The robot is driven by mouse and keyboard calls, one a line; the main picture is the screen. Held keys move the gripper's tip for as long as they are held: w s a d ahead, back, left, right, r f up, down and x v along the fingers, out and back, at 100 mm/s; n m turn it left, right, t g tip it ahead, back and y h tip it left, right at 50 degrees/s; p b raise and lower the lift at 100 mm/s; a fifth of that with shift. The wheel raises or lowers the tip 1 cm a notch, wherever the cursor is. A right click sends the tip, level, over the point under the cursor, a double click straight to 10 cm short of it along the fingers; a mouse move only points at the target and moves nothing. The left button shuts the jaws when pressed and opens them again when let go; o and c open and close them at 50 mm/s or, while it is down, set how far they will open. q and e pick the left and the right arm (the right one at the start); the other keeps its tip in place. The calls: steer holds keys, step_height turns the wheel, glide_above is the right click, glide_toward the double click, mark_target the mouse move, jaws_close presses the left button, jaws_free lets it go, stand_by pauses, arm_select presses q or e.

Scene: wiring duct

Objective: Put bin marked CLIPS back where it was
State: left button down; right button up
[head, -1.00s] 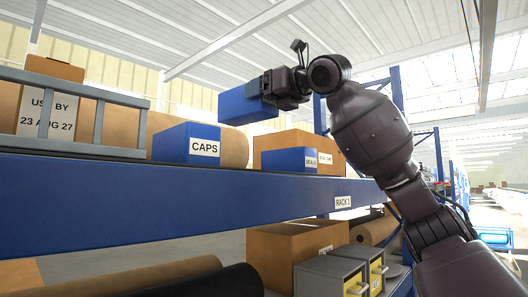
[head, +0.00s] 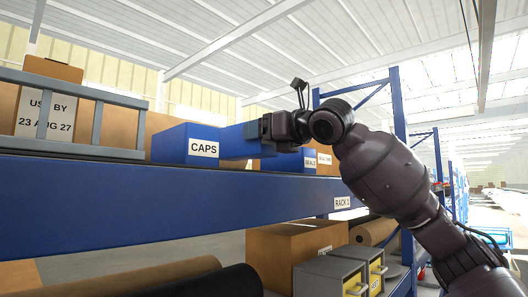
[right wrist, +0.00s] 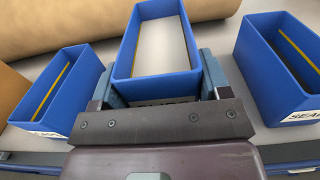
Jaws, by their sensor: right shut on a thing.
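My right gripper (head: 258,136) is shut on a blue open-topped bin (head: 234,142). The bin is between the blue CAPS bin (head: 186,144) and the blue SEALS bin (head: 298,160), over the rack shelf. In the right wrist view the held bin (right wrist: 157,86) sits between my fingers (right wrist: 162,92), empty, with a gap to the bin on each side. Its label is mostly hidden by my gripper, so I cannot read it. Whether its base touches the shelf I cannot tell. My left gripper is not in view.
The blue shelf beam (head: 200,195) runs along the front. A cardboard roll (right wrist: 100,20) lies behind the bins. A grey rail (head: 70,143) and a USE BY box (head: 45,110) stand at the left. A rack upright (head: 399,105) stands at the right.

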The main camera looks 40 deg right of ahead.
mark_target(270, 151)
steer(key=shift+f, duration=1.9)
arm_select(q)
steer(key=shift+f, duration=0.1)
arm_select(e)
steer(key=shift+f, duration=0.15)
steer(key=o, duration=1.1)
steer(key=shift+s+r, duration=0.1)
steer(key=shift+r, duration=0.1)
steer(key=shift+s+f+b, duration=0.15)
steer(key=shift+s+b, duration=0.15)
steer(key=shift+s, duration=0.05)
arm_select(q)
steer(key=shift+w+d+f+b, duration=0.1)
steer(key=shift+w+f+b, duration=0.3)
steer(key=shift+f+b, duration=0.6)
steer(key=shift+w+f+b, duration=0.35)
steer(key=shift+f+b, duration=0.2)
steer(key=shift+b, duration=0.85)
arm_select(e)
steer(key=shift+s+d, duration=0.15)
steer(key=shift+s, duration=1.7)
steer(key=shift+s+d, duration=0.2)
steer(key=shift+s, duration=1.65)
steer(key=shift+s+d, duration=0.15)
steer(key=shift+s, duration=1.7)
